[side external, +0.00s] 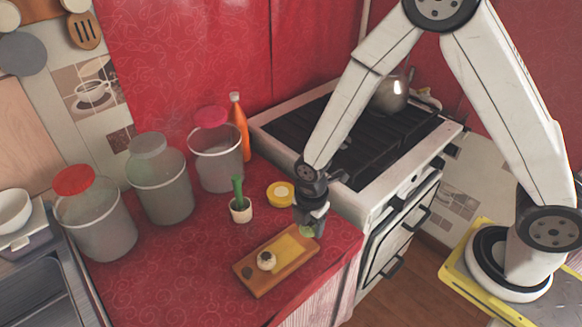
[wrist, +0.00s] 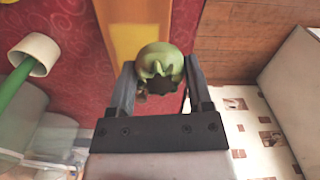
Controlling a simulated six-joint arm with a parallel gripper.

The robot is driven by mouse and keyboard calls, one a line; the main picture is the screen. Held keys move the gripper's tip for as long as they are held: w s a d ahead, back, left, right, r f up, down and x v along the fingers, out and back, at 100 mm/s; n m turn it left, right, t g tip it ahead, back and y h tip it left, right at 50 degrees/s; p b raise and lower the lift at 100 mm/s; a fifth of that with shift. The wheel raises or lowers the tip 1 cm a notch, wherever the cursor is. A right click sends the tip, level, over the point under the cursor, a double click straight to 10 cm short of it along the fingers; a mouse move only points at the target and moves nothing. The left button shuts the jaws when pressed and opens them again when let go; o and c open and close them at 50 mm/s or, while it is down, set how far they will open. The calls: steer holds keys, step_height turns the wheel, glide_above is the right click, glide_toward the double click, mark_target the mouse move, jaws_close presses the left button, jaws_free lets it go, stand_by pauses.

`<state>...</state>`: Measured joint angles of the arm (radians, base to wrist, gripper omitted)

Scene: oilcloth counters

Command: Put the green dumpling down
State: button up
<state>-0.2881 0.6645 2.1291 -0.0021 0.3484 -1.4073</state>
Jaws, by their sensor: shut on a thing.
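The green dumpling (wrist: 160,62) is round with a pleated top and sits between the two fingers of my gripper (wrist: 158,75) in the wrist view. In the side view my gripper (side external: 308,226) is shut on the green dumpling (side external: 305,232), near the right end of a wooden board (side external: 262,284). The fingers partly hide the dumpling there. I cannot tell whether it touches the board.
A white dumpling (side external: 266,260) and a small dark piece (side external: 247,272) are on the board. A mortar with a green pestle (side external: 240,208), a yellow-lidded container (side external: 281,194), an orange bottle (side external: 238,128) and several jars stand behind. The stove (side external: 365,150) is to the right.

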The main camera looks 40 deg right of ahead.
mark_target(295, 243)
steer(key=shift+w+a+f, duration=0.2)
steer(key=shift+w+f, duration=0.6)
steer(key=shift+f, duration=0.15)
steer(key=shift+w+a+f, duration=0.15)
steer(key=shift+w+f, duration=0.6)
steer(key=shift+f, duration=0.2)
steer(key=shift+f, duration=0.1)
steer(key=shift+w+f, duration=0.25)
steer(key=shift+f, duration=1.5)
steer(key=shift+f, duration=0.15)
steer(key=o, duration=0.7)
steer(key=shift+c, duration=0.2)
step_height(295, 243, up, 12)
